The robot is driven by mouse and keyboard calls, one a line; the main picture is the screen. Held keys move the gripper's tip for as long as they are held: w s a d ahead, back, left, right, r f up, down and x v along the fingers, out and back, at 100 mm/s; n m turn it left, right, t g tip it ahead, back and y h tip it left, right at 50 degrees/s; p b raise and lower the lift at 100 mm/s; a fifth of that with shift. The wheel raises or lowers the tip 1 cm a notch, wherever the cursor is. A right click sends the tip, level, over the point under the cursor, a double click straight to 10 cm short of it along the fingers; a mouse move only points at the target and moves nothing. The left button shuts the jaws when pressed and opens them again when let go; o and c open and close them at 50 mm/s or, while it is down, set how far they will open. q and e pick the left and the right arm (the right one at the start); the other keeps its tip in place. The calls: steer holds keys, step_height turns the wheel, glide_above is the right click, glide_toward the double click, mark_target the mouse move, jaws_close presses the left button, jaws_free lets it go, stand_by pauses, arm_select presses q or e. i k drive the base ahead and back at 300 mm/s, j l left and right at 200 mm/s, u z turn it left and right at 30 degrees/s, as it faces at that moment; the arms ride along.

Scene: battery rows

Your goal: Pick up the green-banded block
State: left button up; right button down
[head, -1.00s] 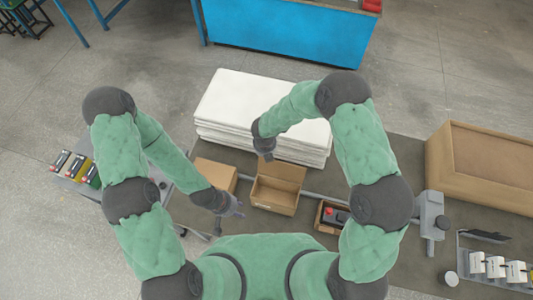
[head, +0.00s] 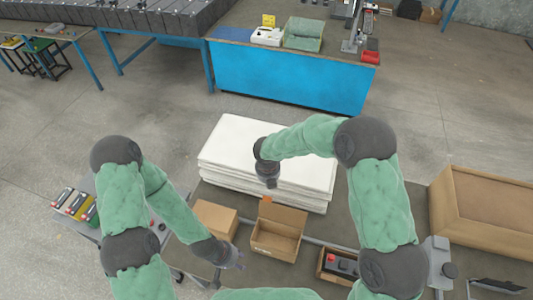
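Several banded blocks stand in a row on a small grey stand at the far left in the head view. The green-banded block (head: 89,213) is the one nearest my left arm, which partly hides it. A yellow-banded block (head: 76,205) stands beside it. My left gripper (head: 238,260) is well to the right of the blocks, near a small closed carton, and touches none of them. Its fingers are too small to read. My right gripper (head: 269,181) points down in front of the white stack, far from the blocks. Its fingers cannot be made out.
An open carton (head: 278,232) and a closed carton (head: 215,219) stand on the bench. A white stack (head: 215,165) lies behind them. A small box with a dark, red-topped item (head: 341,264) and a large brown box (head: 485,215) are right. A blue counter (head: 290,78) stands beyond.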

mark_target(341, 267)
steer(key=k, duration=1)
